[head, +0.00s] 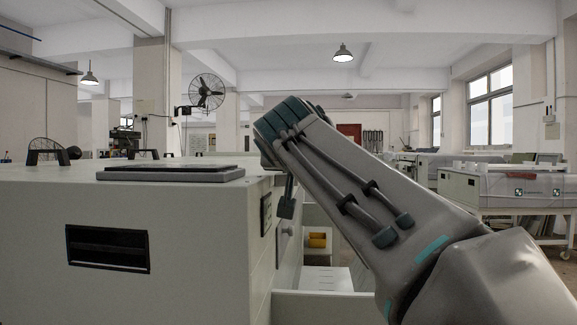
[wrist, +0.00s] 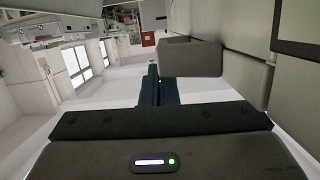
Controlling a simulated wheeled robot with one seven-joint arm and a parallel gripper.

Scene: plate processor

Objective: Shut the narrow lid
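The plate processor (head: 190,225) is a large pale grey machine filling the left of the head view. I cannot tell for certain which part is the narrow lid. A flat dark grey slab (head: 170,174) lies on the machine's top. My gripper (head: 287,198) is mostly hidden behind my arm, at the machine's right-hand side. In the wrist view its dark fingers (wrist: 155,85) appear together, with nothing visible between them. A grey block (wrist: 190,57) juts from the machine side close beside the fingers. I cannot tell whether they touch.
A small framed panel (head: 266,212) and a round knob (head: 289,231) are on the machine's right side. Another bench (head: 505,190) is at the right.

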